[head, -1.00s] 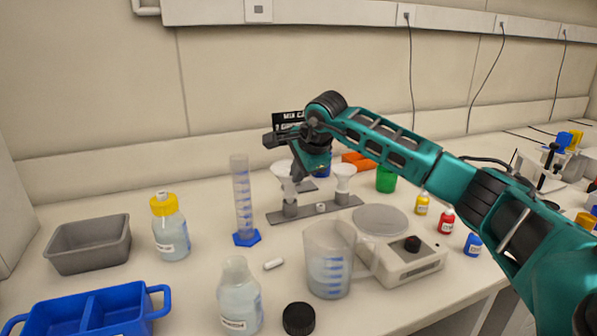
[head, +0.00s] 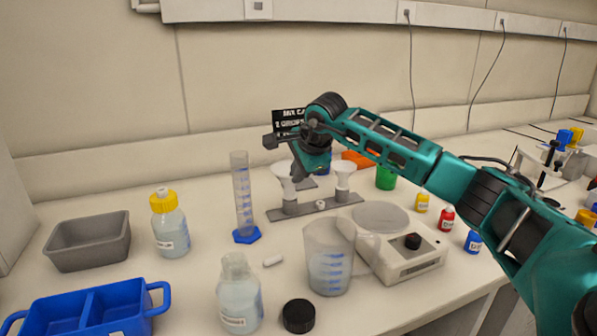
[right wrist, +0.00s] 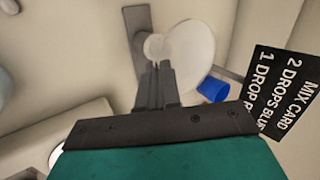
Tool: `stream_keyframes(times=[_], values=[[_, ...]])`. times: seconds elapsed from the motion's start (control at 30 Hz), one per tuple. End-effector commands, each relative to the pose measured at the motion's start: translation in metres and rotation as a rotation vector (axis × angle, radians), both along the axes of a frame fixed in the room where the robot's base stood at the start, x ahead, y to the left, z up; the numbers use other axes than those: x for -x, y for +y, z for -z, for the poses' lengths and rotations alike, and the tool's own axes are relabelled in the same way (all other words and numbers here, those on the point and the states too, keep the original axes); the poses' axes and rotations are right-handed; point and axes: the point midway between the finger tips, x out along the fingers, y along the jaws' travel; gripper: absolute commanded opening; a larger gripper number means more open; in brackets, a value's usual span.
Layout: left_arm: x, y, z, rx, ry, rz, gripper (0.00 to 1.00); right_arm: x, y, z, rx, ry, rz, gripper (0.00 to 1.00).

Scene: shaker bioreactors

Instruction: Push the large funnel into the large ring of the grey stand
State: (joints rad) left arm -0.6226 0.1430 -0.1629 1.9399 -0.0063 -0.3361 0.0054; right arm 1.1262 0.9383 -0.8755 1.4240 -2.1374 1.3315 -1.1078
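The grey stand (head: 316,208) lies flat on the table with two white funnels over it. The left funnel (head: 282,173) looks the larger and sits upright at the left ring; the right funnel (head: 344,172) sits at the other end. My right gripper (head: 297,175) points down at the right edge of the left funnel. In the right wrist view its fingers (right wrist: 160,72) are close together, overlapping the edge of a white funnel (right wrist: 190,48), with nothing visible between them. Whether the fingertips touch the funnel, and how deep it sits, I cannot tell. My left gripper is out of view.
A measuring cylinder (head: 243,195) stands left of the stand, a beaker (head: 329,258) in front, and a balance (head: 405,255) front right. The mix card (head: 289,122) is behind my gripper. A blue cup (right wrist: 213,88) is close by.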

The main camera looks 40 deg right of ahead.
Motion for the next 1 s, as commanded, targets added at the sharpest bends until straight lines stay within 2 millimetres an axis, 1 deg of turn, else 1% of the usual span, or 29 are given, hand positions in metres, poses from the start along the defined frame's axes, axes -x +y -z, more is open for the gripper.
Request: stream_keyframes(times=[0.87, 0.9, 1.0], values=[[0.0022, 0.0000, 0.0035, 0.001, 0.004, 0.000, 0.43, -0.0001, -0.0001, 0.0059, 0.000, -0.001, 0.000, 0.00], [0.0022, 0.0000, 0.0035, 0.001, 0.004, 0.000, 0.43, -0.0001, -0.0001, 0.0059, 0.000, -0.001, 0.000, 0.06], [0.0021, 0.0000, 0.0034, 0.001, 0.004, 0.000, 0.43, -0.0001, -0.0001, 0.0057, 0.000, -0.001, 0.000, 0.15]])
